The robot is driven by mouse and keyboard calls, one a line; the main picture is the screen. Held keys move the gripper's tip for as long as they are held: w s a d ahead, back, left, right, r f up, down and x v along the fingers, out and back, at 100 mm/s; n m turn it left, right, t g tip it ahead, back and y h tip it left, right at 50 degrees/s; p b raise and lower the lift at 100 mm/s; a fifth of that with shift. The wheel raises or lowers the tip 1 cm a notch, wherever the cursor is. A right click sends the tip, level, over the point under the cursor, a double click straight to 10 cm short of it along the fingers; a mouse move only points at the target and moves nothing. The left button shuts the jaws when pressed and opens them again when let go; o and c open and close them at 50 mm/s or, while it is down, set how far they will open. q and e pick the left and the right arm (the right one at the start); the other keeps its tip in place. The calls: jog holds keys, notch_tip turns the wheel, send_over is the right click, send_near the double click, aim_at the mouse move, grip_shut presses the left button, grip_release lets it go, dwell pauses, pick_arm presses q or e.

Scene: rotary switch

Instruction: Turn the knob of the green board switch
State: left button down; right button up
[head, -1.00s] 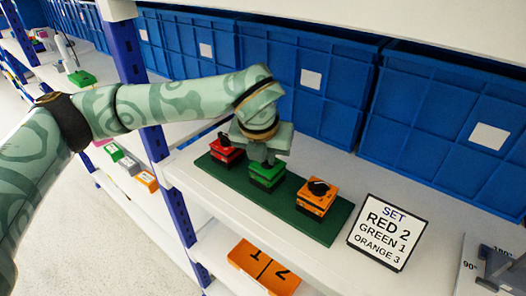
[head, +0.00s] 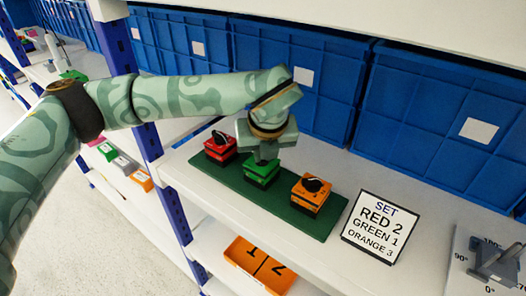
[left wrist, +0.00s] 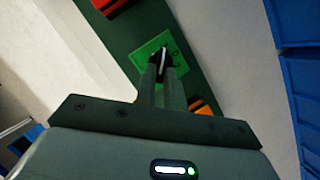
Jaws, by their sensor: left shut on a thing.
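The green board switch (head: 262,174) is a small green and black box in the middle of a dark green board (head: 318,222), between a red switch (head: 220,147) and an orange switch (head: 311,195). My left gripper (head: 262,157) reaches down over it from above. In the left wrist view the fingers (left wrist: 160,68) are shut on the knob (left wrist: 162,60), a dark piece with a light mark, above the green switch top (left wrist: 150,52). The fingers hide most of the knob. My right gripper does not show.
A sign (head: 374,228) reading "SET RED 2 GREEN 1 ORANGE 3" stands right of the board on the white shelf. Blue bins (head: 440,130) line the back. A grey angle device (head: 492,262) sits at far right. An orange tray (head: 262,265) is on the shelf below.

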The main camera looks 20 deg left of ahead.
pick_arm(q)
jog(key=shift+r, duration=0.1)
jog(key=c, duration=1.5)
grip_release()
jog(key=shift+s+r, duration=0.1)
jog(key=shift+r, duration=0.15)
jog(key=s+d+r, duration=0.1)
jog(key=s+d, duration=0.1)
jog(key=s, duration=0.2)
jog(key=s+d+r, duration=0.1)
jog(key=s+d, duration=0.1)
jog(key=s, duration=0.2)
jog(key=s+d+r, duration=0.2)
jog(key=s, duration=0.2)
jog(key=shift+s, duration=0.15)
